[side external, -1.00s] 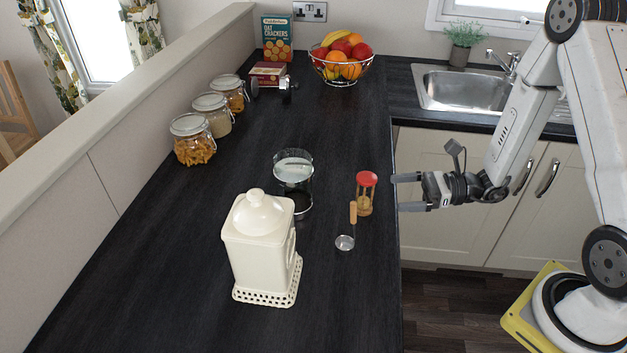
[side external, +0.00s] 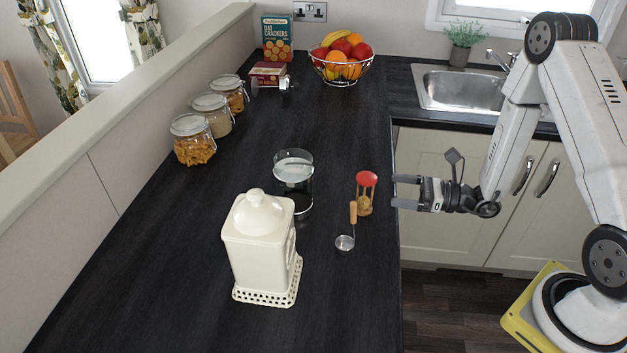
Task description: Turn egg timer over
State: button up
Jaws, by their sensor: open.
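The egg timer (side external: 366,193) stands upright near the right edge of the dark worktop (side external: 330,310).
A small scoop with a wooden handle (side external: 353,212) lies just in front of the timer. A glass container (side external: 294,180) stands to its left, and a cream lidded canister (side external: 258,240) front left. Jars (side external: 193,140), a fruit bowl (side external: 341,75) and a sink (side external: 457,90) are farther back.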

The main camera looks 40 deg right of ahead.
aim_at(365, 191)
jog(key=shift+w+a+f, duration=0.15)
jog(key=shift+f, duration=0.3)
jog(key=shift+w+a+f, duration=0.1)
jog(key=shift+w+f, duration=0.05)
jog(key=shift+f, duration=0.3)
jog(key=x, duration=0.4)
jog(key=shift+a+f, duration=0.1)
jog(key=shift+x, duration=1.5)
jog(key=c, duration=1)
jog(key=shift+o, duration=0.2)
jog(key=shift+r, duration=3.75)
